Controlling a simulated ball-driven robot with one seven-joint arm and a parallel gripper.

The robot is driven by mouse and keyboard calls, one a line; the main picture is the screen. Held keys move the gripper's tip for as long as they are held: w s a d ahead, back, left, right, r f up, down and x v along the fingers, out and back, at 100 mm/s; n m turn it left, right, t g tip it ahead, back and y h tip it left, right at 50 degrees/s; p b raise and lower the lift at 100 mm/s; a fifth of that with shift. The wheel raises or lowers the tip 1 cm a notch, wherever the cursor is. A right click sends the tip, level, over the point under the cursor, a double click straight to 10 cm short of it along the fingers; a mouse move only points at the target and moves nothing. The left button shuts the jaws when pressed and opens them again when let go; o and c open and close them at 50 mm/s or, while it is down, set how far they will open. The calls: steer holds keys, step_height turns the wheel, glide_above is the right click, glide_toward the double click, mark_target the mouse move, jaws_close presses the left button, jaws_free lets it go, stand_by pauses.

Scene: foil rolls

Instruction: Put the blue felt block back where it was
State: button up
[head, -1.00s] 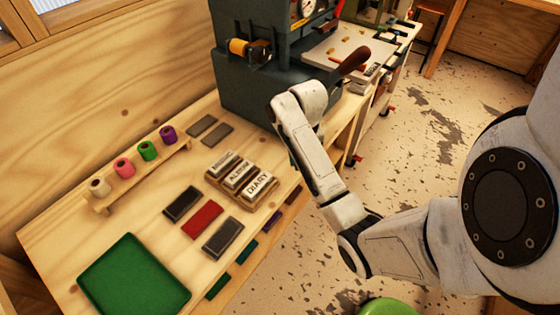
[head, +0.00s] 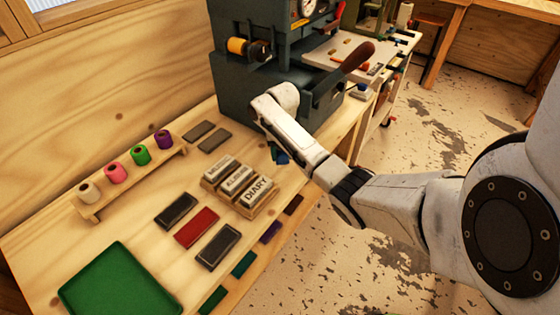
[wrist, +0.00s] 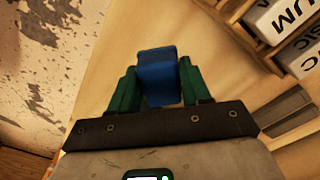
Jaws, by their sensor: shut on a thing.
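The blue felt block (wrist: 160,72) is between the two green fingers of my gripper (wrist: 158,92) in the wrist view. My gripper is shut on it, and the block sticks out past the fingertips. In the head view the block (head: 282,158) shows as a small blue patch below my arm, right of the stamp rack and by the press. It is over the bench near its front edge. Most of my gripper is hidden behind my arm there, so its height above the bench is hard to tell.
A wooden rack (head: 262,209) of lettered blocks, including DIARY, stands mid-bench. Dark and red (head: 196,228) pads lie before it. Several coloured strips, one teal (head: 243,264), line the front edge. A green tray (head: 65,296), a roll stand (head: 92,214) and a dark press (head: 240,105) are around.

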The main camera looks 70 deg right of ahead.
mark_target(280, 167)
steer(key=shift+w+d+f, duration=0.4)
steer(key=shift+w+f, duration=0.05)
steer(key=shift+f, duration=0.3)
steer(key=shift+w+f, duration=0.1)
steer(key=shift+f, duration=1.45)
steer(key=shift+b, duration=0.3)
steer(key=shift+f, duration=0.2)
steer(key=o, duration=1)
step_height(280, 167, up, 12)
steer(key=shift+r+p, duration=0.2)
steer(key=shift+p, duration=0.1)
